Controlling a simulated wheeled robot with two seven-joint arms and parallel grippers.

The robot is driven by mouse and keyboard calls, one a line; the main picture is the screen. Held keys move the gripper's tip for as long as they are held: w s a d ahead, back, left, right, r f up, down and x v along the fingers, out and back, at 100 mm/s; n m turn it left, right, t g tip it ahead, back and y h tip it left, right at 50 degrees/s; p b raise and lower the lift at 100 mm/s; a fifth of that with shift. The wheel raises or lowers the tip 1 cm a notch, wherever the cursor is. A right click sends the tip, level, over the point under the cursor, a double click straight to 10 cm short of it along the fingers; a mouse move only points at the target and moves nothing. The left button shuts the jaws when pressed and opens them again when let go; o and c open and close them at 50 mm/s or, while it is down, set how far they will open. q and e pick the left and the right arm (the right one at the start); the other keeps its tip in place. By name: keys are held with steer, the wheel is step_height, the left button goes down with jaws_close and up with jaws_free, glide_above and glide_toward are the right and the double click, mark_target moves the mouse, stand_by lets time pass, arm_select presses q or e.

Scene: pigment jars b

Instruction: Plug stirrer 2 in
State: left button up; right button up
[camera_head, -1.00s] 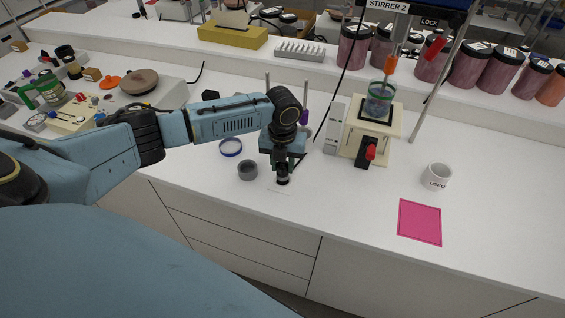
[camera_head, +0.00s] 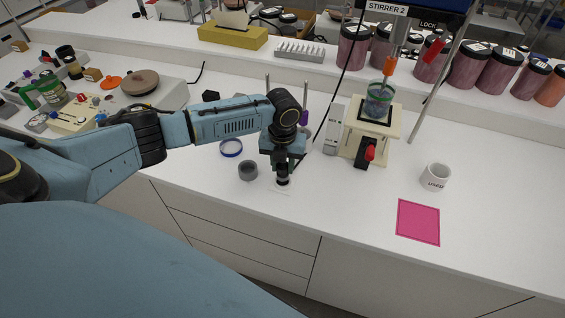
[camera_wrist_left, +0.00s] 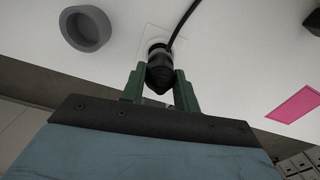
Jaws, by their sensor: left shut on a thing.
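My left gripper (camera_head: 283,174) is shut on a black plug (camera_wrist_left: 160,72), with the green fingers on either side of it. A black cable runs up from the plug in the left wrist view. The plug is over a round socket in a pale square plate (camera_wrist_left: 147,38) on the white bench; I cannot tell whether it is seated. In the head view the gripper points down and hides most of the plate. Stirrer 2 (camera_head: 386,8) is labelled at the top, above a cream base (camera_head: 391,130) carrying a glass vessel (camera_head: 378,100). My right gripper is not in view.
A grey round cup (camera_head: 248,170) and a blue-rimmed ring (camera_head: 231,147) lie left of the gripper. A white mug (camera_head: 435,177) and a pink mat (camera_head: 418,222) are to the right. Jars (camera_head: 470,65) line the back shelf. Bench front is clear.

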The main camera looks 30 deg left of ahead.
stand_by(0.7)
arm_select(q)
steer(key=shift+f+b, duration=0.65)
steer(key=shift+f, duration=0.6)
steer(key=o, duration=1.1)
steer(key=shift+c, duration=0.2)
step_height(320, 180, up, 14)
steer(key=shift+f, duration=0.25)
